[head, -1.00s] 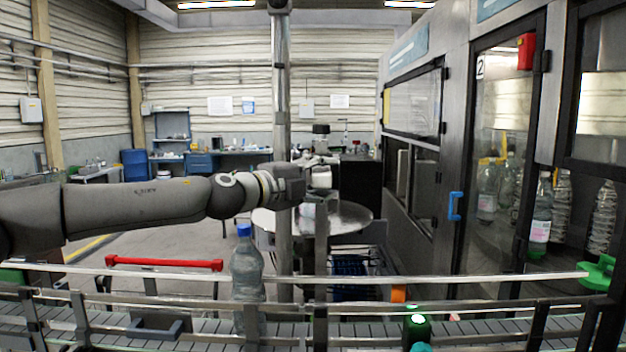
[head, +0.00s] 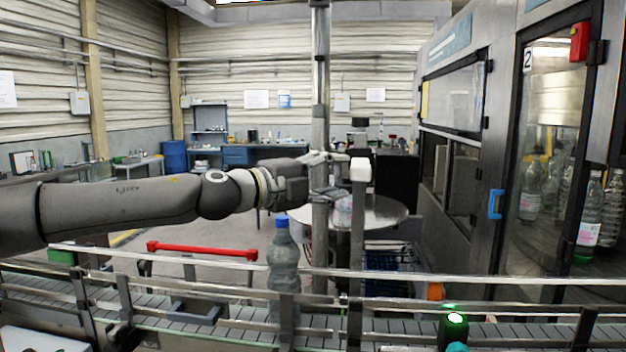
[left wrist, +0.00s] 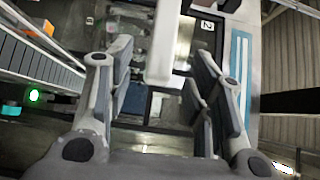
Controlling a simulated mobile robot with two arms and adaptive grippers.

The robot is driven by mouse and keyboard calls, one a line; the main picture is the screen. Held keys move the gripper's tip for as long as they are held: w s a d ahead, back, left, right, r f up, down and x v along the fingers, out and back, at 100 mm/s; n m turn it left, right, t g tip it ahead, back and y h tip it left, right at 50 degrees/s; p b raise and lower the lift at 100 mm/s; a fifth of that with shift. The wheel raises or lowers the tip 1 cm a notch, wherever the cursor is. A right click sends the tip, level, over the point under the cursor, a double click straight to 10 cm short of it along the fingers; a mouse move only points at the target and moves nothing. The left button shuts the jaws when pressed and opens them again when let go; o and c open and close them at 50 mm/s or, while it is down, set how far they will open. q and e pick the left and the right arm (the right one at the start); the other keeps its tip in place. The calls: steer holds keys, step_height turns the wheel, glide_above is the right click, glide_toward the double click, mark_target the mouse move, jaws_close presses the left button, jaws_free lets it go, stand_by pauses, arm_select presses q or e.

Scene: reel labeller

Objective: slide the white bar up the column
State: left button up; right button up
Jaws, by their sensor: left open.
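The white bar (head: 360,170) shows as a pale block at the top of a slim grey post (head: 357,225), just right of my left gripper in the head view. My left gripper (head: 340,176) is open, its fingers pointing right toward the bar. In the left wrist view, the white bar (left wrist: 163,45) comes down from the top edge between the spread fingers of the left gripper (left wrist: 163,55). No finger visibly touches it. A taller grey column (head: 320,100) stands behind the gripper. My right gripper is not in view.
A conveyor (head: 230,335) with metal rails crosses the front, carrying a blue-capped bottle (head: 283,255). A round metal table (head: 385,212) stands behind the post. A machine cabinet (head: 470,150) with glass doors fills the right. A red bar (head: 200,249) lies left.

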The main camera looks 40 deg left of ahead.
arm_select(q)
steer(key=shift+v, duration=2.05)
